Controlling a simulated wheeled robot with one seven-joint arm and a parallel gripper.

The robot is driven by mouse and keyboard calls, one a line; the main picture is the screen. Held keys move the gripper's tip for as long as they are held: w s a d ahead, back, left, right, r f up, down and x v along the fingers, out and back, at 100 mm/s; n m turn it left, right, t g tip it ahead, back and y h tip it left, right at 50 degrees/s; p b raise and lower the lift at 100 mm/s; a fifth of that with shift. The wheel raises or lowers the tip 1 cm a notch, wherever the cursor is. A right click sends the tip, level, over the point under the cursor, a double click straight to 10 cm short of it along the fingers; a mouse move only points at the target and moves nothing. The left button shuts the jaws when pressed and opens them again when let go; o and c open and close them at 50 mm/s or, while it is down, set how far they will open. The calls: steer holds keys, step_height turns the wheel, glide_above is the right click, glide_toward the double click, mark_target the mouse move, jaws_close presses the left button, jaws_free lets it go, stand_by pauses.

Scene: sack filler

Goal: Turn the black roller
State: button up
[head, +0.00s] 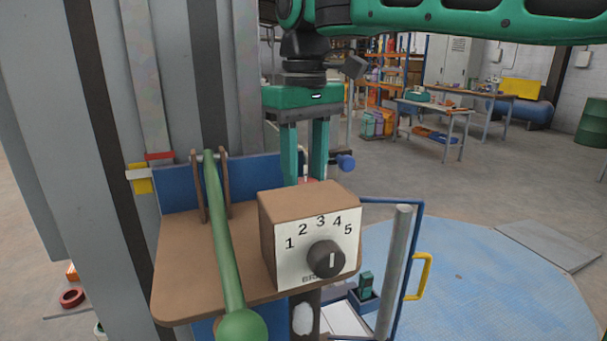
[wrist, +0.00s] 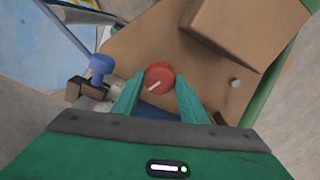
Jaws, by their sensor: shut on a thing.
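The black round knob (head: 326,259) with a white mark sits on the front of a brown box (head: 300,205) numbered 1 to 5. I cannot make out another black roller. My gripper (head: 304,178) points down behind that box. Its teal fingers are shut on a red knob (wrist: 160,77) with a white line, seen in the wrist view between the fingertips (wrist: 160,84). In the head view the box hides most of the red knob. The gripper is apart from the black knob.
A green lever (head: 223,230) with a ball end stands left of the box on a brown panel (head: 180,275). A blue knob (head: 346,162) sticks out right of the fingers. A grey cylinder (head: 395,270) and yellow handle (head: 423,277) are at right. Blue floor (head: 480,285) is open beyond.

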steer(key=o, duration=1)
step_height(320, 180, up, 11)
steer(key=shift+w+f, duration=0.1)
steer(key=shift+f, duration=0.05)
